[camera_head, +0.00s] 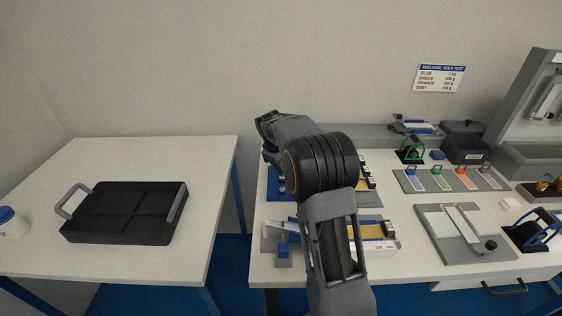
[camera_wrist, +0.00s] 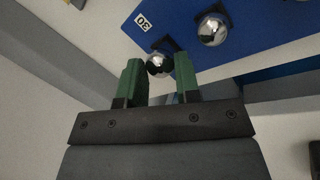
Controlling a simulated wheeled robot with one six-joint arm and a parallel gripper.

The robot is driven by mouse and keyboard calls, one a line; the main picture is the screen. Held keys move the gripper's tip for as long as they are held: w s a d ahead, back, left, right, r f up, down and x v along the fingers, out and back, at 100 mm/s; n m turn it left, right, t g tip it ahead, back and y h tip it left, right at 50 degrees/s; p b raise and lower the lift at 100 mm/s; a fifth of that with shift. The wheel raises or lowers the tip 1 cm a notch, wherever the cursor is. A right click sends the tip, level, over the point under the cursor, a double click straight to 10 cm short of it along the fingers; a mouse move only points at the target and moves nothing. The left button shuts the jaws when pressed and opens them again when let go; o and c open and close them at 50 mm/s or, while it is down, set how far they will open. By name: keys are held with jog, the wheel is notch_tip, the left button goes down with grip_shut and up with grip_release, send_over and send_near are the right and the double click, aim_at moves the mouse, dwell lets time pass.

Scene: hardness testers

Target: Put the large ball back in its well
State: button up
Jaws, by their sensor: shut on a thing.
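A second steel ball (camera_wrist: 212,30) sits on a dark square to the right and looks slightly larger in the picture. A white label reading 30 (camera_wrist: 143,21) is at the upper left. In the head view, the blue board (camera_head: 273,185) shows partly behind my arm, and my fingertips are hidden.
My arm covers part of the right table (camera_head: 262,262). A tester with a blue and yellow part (camera_head: 370,231) lies in front. Weights on a grey tray (camera_head: 408,184) and a grey plate (camera_head: 435,240) are at right. The left table holds a black tray (camera_head: 125,236).

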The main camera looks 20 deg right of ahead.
jog(key=o, duration=1.1)
